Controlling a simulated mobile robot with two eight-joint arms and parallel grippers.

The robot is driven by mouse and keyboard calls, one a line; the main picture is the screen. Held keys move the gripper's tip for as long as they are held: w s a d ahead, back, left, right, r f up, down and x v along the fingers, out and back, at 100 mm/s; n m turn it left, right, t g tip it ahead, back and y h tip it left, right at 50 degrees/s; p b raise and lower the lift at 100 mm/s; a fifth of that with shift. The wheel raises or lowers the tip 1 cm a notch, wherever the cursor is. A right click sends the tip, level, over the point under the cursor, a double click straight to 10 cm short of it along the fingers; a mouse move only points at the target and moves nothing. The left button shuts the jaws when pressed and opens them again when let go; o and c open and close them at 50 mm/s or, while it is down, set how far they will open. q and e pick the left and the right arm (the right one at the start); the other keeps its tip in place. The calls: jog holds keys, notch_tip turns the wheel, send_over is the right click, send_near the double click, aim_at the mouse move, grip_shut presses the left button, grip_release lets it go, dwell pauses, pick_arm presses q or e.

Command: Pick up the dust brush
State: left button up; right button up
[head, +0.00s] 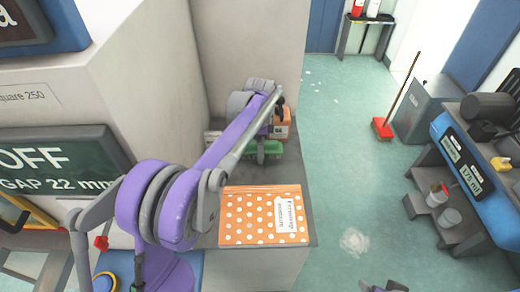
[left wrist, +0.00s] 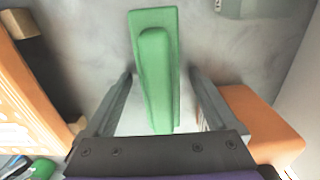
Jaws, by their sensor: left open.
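A green dust brush (left wrist: 158,70), a long block with a raised handle, lies between the two fingers of my left gripper (left wrist: 159,76) in the left wrist view. The fingers are apart, with a gap on each side of the handle. In the head view my left gripper (head: 262,152) points down over the green brush (head: 250,153) at the back of the grey counter, and the arm partly hides it. A small grey part at the bottom edge of the head view looks like my right gripper (head: 385,286); its fingers cannot be made out.
An orange box (head: 283,122) stands close beside the brush; its orange side also shows in the left wrist view (left wrist: 262,125). An orange polka-dot notebook (head: 265,215) lies at the front of the counter (head: 308,200). A wall rises behind. A red broom (head: 383,127) leans beyond open floor.

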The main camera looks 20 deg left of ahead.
pick_arm(q)
grip_shut()
dwell(0.4)
jog(key=shift+r, duration=0.1)
jog(key=shift+r, duration=0.4)
jog(key=shift+d+r, duration=0.2)
jog(key=d, duration=0.1)
jog(key=s+d, duration=0.1)
jog(key=d, duration=0.1)
jog(key=shift+s+d+r, duration=0.25)
jog(key=shift+s, duration=0.15)
notch_tip(320, 180, up, 13)
jog(key=shift+a+r+p, duration=0.15)
jog(key=shift+p, duration=0.15)
